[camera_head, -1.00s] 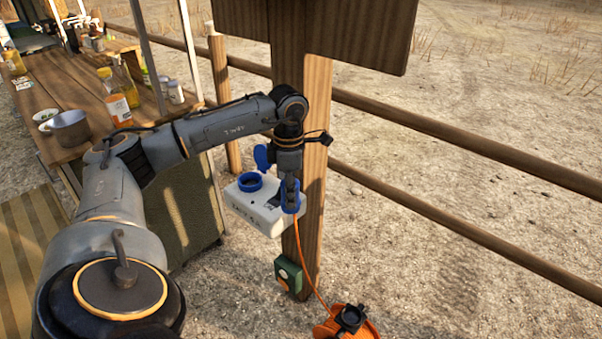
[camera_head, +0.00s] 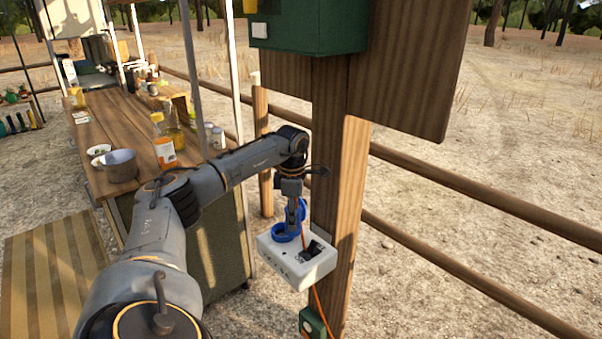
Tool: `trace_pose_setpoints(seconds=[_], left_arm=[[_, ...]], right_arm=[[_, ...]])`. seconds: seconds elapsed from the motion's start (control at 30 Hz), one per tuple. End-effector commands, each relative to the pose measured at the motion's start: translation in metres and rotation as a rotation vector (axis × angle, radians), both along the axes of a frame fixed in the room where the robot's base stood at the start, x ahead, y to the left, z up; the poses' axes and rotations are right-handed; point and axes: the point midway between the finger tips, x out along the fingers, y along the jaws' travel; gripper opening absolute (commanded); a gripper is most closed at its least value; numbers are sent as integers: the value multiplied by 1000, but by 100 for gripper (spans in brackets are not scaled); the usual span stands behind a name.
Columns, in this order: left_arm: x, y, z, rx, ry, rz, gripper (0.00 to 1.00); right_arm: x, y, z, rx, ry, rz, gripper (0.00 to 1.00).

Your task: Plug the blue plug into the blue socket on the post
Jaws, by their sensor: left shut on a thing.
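The white socket box (camera_head: 290,265) is fixed to the wooden post, and the blue socket (camera_head: 286,233) is a round ring on its top. My left gripper (camera_head: 293,213) points down right over the socket. It is shut on the blue plug (camera_head: 301,210), which is largely hidden by the fingers and hard to tell from the blue socket lid. The orange cable (camera_head: 303,237) runs down from the gripper past the box. I cannot tell whether the plug touches or enters the socket. My right gripper is not in view.
The wooden post (camera_head: 352,200) stands close behind the box, with a green box (camera_head: 310,28) above and a small green box (camera_head: 313,322) below. A counter (camera_head: 130,110) with a pot (camera_head: 119,165) and bottles is at left. Fence rails (camera_head: 470,190) run right.

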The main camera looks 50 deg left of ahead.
Motion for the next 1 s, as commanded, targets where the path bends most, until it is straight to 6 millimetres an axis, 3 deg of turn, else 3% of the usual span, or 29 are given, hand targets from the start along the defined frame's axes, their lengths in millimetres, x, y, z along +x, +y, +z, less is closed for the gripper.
trace_pose_setpoints(seconds=[0.33,0.5,0.83,1.0], left_arm=[[7,49,2,-1,-1,5,4],[8,62,1,-1,-1,0,4],[8,62,1,0,0,-6,4],[22,36,19,1,-2,-127,4]], right_arm=[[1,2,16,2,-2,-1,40],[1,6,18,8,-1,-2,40],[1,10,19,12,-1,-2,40],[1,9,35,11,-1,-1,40]])
